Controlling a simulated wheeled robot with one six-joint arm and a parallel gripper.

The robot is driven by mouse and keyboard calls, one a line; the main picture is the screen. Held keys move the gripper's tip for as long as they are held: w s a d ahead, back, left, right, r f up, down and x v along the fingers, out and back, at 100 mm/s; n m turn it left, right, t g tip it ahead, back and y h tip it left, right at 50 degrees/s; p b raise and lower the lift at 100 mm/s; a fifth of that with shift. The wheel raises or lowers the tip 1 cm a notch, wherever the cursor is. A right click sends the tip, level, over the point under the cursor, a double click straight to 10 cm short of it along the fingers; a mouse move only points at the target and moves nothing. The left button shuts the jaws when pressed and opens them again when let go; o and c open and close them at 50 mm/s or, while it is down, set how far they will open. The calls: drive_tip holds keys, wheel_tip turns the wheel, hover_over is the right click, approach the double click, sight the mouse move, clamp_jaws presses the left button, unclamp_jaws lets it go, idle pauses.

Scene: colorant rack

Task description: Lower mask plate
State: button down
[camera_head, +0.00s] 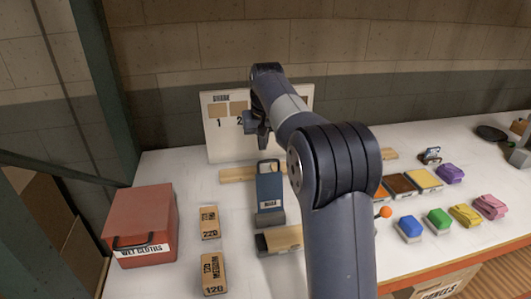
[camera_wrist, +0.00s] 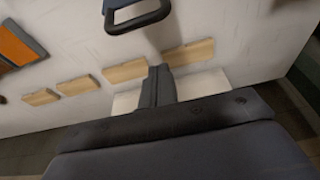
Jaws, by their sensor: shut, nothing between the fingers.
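The mask plate (camera_head: 270,188) is a blue upright panel with a small label and a loop handle at its top. It stands in a grey base near the middle of the white table. My gripper (camera_head: 257,130) is above and behind the handle, just left of it in the head view, and apart from it. In the wrist view the dark loop handle (camera_wrist: 137,16) shows at the top, beyond my shut fingers (camera_wrist: 158,76). Nothing is between the fingers. My arm covers part of the table right of the plate.
A white board (camera_head: 219,138) marked 1 and 2 stands behind. A red wet-cloths box (camera_head: 143,225) is at the left. Sanding blocks (camera_head: 209,222) and a wooden block (camera_head: 283,239) lie near the plate. Coloured cloths (camera_head: 465,215) and pads (camera_head: 423,180) are at the right.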

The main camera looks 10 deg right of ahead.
drive_tip(key=shift+s+f, duration=0.25)
drive_tip(key=shift+s, duration=0.7)
drive_tip(key=shift+s+f, duration=0.25)
drive_tip(key=shift+s, duration=0.65)
drive_tip(key=shift+s+b, duration=0.1)
drive_tip(key=shift+b, duration=0.2)
